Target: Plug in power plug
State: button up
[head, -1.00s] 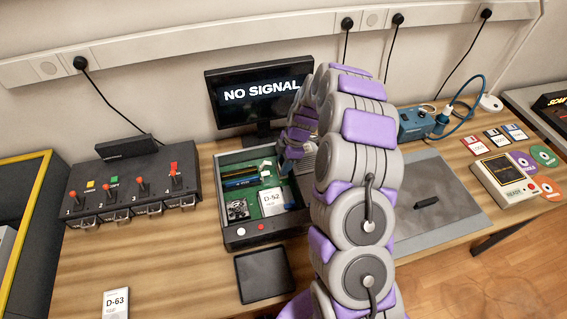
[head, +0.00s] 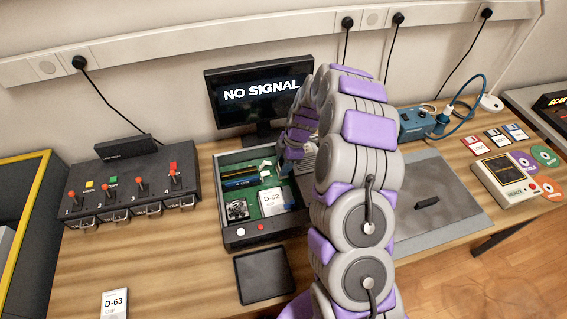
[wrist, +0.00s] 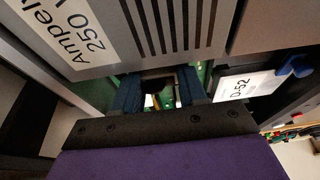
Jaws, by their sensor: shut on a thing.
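My gripper (wrist: 158,90) shows in the wrist view, its dark blue fingers shut on a small dark piece, the power plug (wrist: 158,84), between their tips. Most of the plug is hidden by the fingers. A grey power supply box (wrist: 100,28) with slots and a "250 W" label lies just beyond the fingertips. Green circuit board shows around and between them. In the head view the open computer case (head: 232,236) holds a green board and a white D-52 box (head: 272,202). My arm reaches over the case's right side and hides the fingertips there.
A monitor (head: 258,92) reading "NO SIGNAL" stands behind the case. A switch panel (head: 135,190) is at left, an empty black tray (head: 264,274) in front. A grey mat (head: 450,215) and blue device (head: 416,124) are at right.

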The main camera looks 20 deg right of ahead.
jog(key=shift+f, duration=0.25)
dwell(0.3)
jog(key=o, duration=0.9)
jog(key=shift+s, duration=0.1)
jog(key=shift+c, duration=1)
jog(key=shift+o, duration=0.5)
jog(key=shift+f, duration=0.1)
jog(key=shift+r, duration=1.05)
jog(key=shift+r+p, duration=0.35)
jog(key=shift+r, duration=2.7)
jog(key=shift+c, duration=0.4)
